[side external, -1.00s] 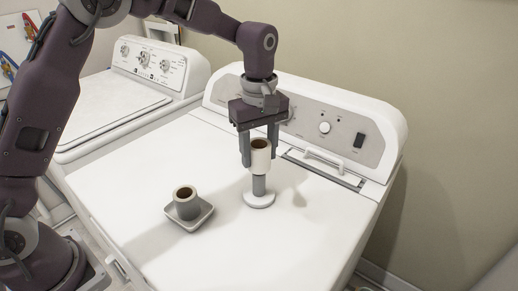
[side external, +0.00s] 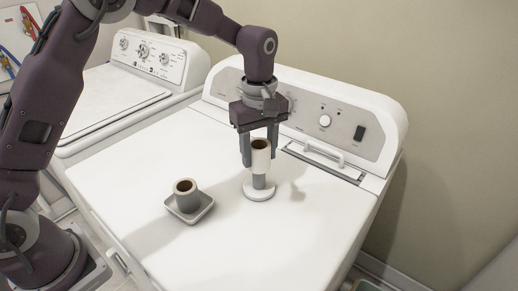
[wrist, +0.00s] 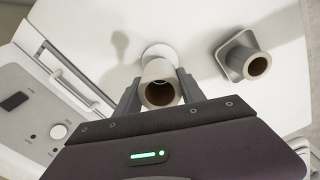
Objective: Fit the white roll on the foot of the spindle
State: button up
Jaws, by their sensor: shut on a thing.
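The white roll (side external: 260,160) is upright between the two fingers of my gripper (side external: 260,150), which is shut on it. The grey spindle (side external: 259,181) stands on its round white foot (side external: 258,193) on the white machine top. The roll is in line with the spindle, its lower end above the foot, with a short grey length showing between.
A grey roll (side external: 185,194) stands in a small square grey tray (side external: 203,209) left of the spindle. The control panel and a white handle (side external: 318,152) lie behind. The machine top in front is clear.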

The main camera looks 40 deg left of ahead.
aim_at(259, 172)
jog(key=shift+f, duration=3.05)
dwell(0.4)
jog(key=o, duration=1.4)
jog(key=shift+o, duration=0.6)
jog(key=o, duration=0.4)
jog(key=shift+r, duration=3.45)
